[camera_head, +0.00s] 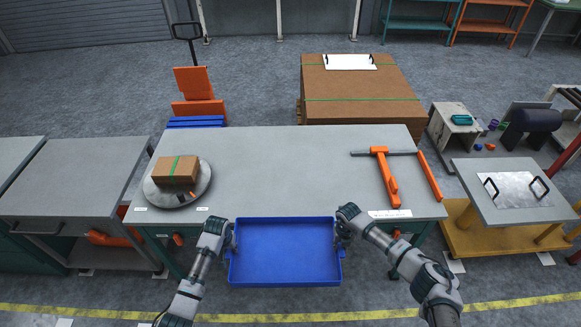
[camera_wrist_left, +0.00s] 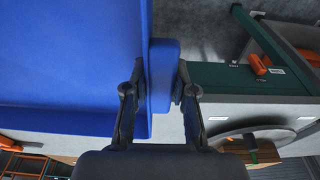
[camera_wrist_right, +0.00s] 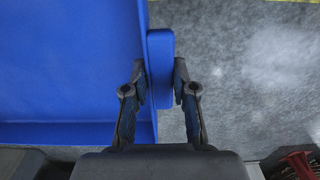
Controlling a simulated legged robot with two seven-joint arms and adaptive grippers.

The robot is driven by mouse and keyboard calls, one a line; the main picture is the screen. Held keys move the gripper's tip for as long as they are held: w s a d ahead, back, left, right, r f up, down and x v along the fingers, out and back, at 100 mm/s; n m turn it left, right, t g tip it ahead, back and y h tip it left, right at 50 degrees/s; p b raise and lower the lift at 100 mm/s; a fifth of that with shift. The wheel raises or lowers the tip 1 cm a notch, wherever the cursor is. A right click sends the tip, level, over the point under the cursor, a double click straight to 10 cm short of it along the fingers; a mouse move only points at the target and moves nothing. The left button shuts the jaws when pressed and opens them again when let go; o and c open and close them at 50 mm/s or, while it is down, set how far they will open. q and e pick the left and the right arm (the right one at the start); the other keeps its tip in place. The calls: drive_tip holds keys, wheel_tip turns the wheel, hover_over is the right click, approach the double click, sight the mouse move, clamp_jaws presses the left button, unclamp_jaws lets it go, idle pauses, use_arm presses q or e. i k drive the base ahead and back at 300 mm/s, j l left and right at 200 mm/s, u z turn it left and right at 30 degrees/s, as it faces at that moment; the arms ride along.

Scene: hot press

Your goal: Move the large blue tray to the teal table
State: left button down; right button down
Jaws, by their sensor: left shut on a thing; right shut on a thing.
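The large blue tray (camera_head: 286,252) is empty and looks about level. It is held at the front edge of the grey-topped table with the teal frame (camera_head: 270,160). My left gripper (camera_head: 232,238) is shut on the tray's left side handle; the left wrist view shows its fingers (camera_wrist_left: 160,95) on both sides of the handle. My right gripper (camera_head: 341,238) is shut on the right side handle; the right wrist view shows its fingers (camera_wrist_right: 161,90) around it. The tray's far edge is close to the table's front edge; I cannot tell whether they touch.
On the table, a brown box (camera_head: 176,170) sits on a round turntable (camera_head: 160,194) at the left, and an orange-handled tool (camera_head: 385,175) lies at the right. The table's middle is clear. A smaller table with a metal plate (camera_head: 515,190) stands at the right.

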sight(286, 180)
drive_tip(key=i, duration=1.35)
